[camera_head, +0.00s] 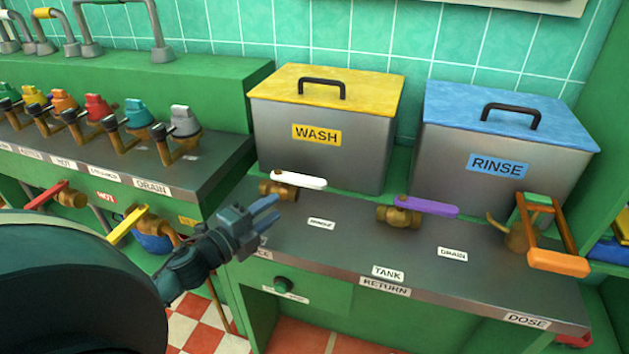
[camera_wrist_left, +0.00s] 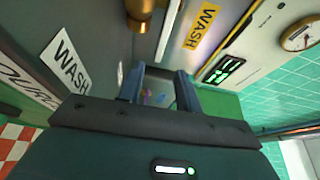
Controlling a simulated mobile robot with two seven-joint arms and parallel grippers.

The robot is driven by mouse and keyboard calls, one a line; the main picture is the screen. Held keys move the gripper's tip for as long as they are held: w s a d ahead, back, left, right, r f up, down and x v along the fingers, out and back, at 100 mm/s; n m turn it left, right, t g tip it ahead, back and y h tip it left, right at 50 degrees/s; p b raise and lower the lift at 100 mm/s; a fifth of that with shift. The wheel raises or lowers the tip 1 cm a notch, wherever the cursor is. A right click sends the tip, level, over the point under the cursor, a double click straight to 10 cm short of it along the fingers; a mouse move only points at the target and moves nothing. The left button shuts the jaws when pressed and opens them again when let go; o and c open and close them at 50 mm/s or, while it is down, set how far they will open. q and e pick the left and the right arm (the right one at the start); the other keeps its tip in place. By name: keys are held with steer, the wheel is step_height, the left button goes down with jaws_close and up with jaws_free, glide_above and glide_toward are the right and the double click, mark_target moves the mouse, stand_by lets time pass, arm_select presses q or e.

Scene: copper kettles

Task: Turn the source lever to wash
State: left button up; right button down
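The source lever has a white handle (camera_head: 299,180) on a brass valve body (camera_head: 278,189), on the counter in front of the yellow-lidded WASH tank (camera_head: 348,158). The handle points to the right. In the left wrist view, its white handle (camera_wrist_left: 167,32) and brass body (camera_wrist_left: 140,8) show at the top, ahead of the fingers. A WASH label (camera_wrist_left: 67,60) lies on the counter in that view; my gripper seems to hide it in the head view. My left gripper (camera_head: 268,212) is open and empty, just below the valve and apart from it. My right gripper is out of view.
A purple-handled valve (camera_head: 428,206) stands to the right, before the blue-lidded RINSE tank (camera_head: 495,170). An orange-handled lever (camera_head: 557,260) is at the far right. Several coloured valves line the left counter, with red (camera_head: 46,195) and yellow (camera_head: 127,224) levers below.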

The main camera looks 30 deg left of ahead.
mark_target(305, 185)
arm_select(q)
steer(key=shift+w+d+r, duration=0.1)
steer(key=shift+w+r, duration=0.05)
steer(key=shift+w, duration=0.45)
steer(key=w, duration=0.4)
steer(key=w+d, duration=0.1)
steer(key=w, duration=0.2)
steer(key=w+d, duration=0.1)
steer(key=w, duration=0.3)
steer(key=shift+w, duration=0.3)
steer(key=shift+c, duration=0.5)
jaws_close()
